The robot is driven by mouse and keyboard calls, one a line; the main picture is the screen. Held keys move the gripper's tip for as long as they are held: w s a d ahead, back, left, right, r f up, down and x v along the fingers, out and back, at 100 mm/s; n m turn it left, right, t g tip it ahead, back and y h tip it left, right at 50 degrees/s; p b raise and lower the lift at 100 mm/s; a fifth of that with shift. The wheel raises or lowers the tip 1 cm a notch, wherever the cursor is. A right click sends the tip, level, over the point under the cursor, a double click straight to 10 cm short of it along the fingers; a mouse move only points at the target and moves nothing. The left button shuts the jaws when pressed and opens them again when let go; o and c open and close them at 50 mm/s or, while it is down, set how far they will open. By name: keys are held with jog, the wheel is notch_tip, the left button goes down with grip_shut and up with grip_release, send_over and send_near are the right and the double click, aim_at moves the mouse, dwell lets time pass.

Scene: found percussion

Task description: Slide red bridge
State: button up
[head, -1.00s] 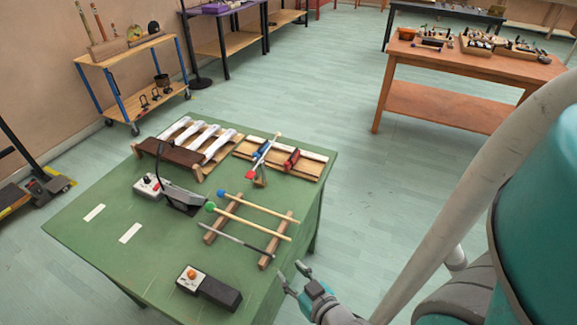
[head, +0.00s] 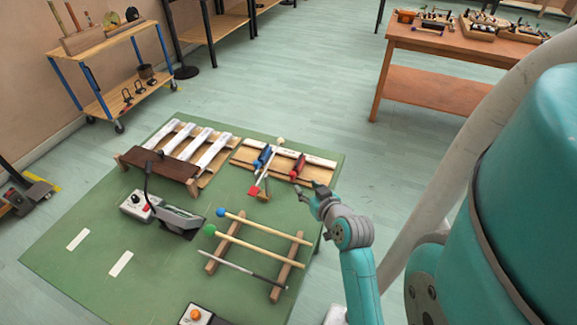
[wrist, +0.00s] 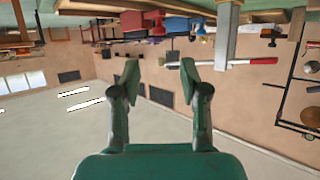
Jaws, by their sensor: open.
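The red bridge (head: 297,167) is a small red block standing across a white bar on a wooden board, at the far right of the green table in the head view. A blue bridge (head: 262,157) stands to its left on the same bar. My gripper (head: 309,190) is open and empty, just right of and in front of the red bridge, apart from it. In the wrist view, which looks upside down, my gripper (wrist: 160,75) has both fingers spread with nothing between them. A red block (wrist: 131,20) beyond them appears to be the red bridge.
A red-headed stick (head: 265,170) leans beside the blue bridge. White bars on a rack (head: 208,153), a grey device (head: 178,220) and mallets on wooden rails (head: 224,245) fill much of the table (head: 75,265). Its front left is mostly clear.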

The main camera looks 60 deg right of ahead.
aim_at(293, 173)
jog(key=x, duration=1)
jog(key=shift+w+d, duration=0.15)
jog(key=shift+d, duration=0.1)
grip_shut()
